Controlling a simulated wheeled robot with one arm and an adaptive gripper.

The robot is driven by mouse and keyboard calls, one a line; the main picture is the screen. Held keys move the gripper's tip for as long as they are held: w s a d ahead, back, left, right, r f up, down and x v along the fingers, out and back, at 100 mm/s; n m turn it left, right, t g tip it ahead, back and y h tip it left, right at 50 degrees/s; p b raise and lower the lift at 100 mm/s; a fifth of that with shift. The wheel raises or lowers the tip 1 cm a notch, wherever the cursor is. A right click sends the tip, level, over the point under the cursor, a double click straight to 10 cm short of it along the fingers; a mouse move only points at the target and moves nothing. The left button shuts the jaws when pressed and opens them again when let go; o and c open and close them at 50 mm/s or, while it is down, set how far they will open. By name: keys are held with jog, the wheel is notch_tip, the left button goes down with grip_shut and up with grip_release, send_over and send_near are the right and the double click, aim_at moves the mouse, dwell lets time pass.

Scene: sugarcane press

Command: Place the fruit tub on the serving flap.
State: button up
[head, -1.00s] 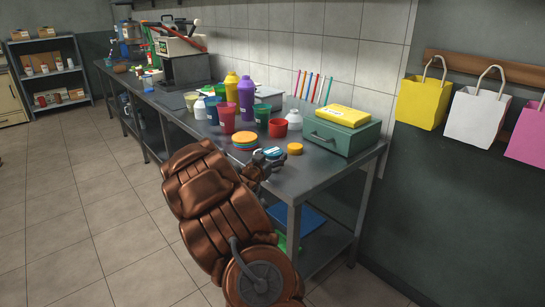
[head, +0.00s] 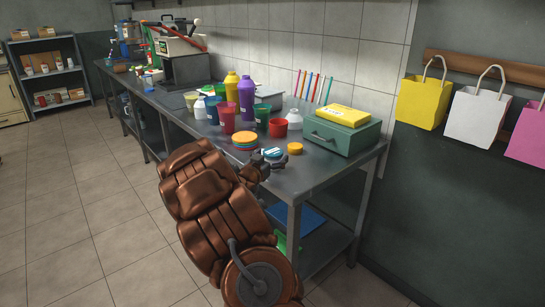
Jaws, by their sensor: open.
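My gripper (head: 262,166) is small and dark in the head view, at the front edge of the steel counter (head: 313,172). It is open and nothing shows between its fingers. A small blue and white round item (head: 273,153) is just beyond the fingertips; I cannot tell whether they touch it. I cannot tell which of the containers on the counter is the fruit tub. A small pale yellowish tub (head: 191,99) stands farther back, left of a white bottle (head: 200,108). I cannot make out the serving flap.
Stacked coloured discs (head: 245,139), a red cup (head: 227,119), a purple bottle (head: 246,98) and a red pot (head: 278,127) crowd the counter. A yellow lid (head: 295,148) and a green box (head: 343,134) are to the right. The tiled floor at left is clear.

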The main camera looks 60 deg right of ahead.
jog(key=s+a, duration=0.1)
jog(key=a, duration=1)
jog(key=shift+s, duration=0.2)
